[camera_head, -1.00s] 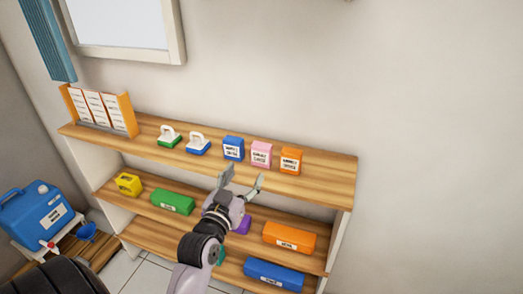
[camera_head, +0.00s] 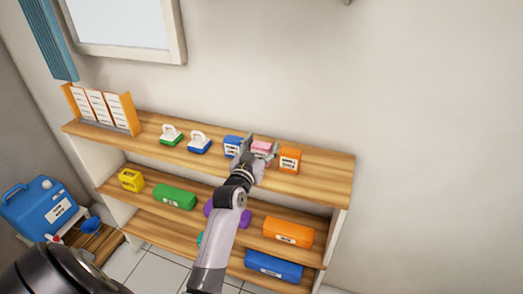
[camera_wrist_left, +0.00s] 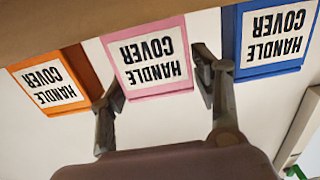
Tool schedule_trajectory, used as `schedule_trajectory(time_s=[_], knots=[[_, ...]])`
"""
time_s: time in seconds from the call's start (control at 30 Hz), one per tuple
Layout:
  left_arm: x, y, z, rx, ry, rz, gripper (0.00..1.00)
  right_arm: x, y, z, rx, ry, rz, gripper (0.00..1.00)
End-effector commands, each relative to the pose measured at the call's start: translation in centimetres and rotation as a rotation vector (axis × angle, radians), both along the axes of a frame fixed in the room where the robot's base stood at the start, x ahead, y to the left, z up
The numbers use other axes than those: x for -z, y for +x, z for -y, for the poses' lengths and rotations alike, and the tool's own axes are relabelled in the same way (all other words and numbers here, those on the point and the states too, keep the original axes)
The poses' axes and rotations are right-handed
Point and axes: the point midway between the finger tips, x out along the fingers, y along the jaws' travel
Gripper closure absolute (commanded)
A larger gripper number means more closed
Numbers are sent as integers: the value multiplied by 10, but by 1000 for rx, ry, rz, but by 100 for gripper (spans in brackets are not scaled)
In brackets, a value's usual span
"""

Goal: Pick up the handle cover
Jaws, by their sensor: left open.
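Three boxes labelled "HANDLE COVER" stand in a row on the top shelf: a blue one (camera_head: 232,145), a pink one (camera_head: 261,145) and an orange one (camera_head: 290,160). My left gripper (camera_head: 261,151) is open in front of the pink box and partly hides it in the head view. The left wrist view is upside down; there the pink box (camera_wrist_left: 152,62) lies between the two fingers of my left gripper (camera_wrist_left: 156,85). The orange box (camera_wrist_left: 50,82) lies outside one finger and the blue box (camera_wrist_left: 272,40) outside the other. My right gripper is not in view.
The top shelf (camera_head: 325,178) also holds a white-and-green item (camera_head: 171,135), a white-and-blue item (camera_head: 199,143) and an orange file holder (camera_head: 120,112). Lower shelves hold a yellow item (camera_head: 131,180) and green, purple, orange and blue boxes. A blue canister (camera_head: 35,208) stands at left.

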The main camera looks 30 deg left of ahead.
Motion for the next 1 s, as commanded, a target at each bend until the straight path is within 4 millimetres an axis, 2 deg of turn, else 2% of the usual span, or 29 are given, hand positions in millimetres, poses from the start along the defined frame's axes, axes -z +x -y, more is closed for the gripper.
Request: schedule_trajectory(time_s=[0.2,0.6,0.87,1.0], knots=[[1,0,0,0,0,0,42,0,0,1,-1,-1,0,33],[1,0,0,0,0,0,68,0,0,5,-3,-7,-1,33],[-1,0,0,0,0,0,68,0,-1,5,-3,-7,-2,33],[-10,1,0,1,1,3,68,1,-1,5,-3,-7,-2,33]])
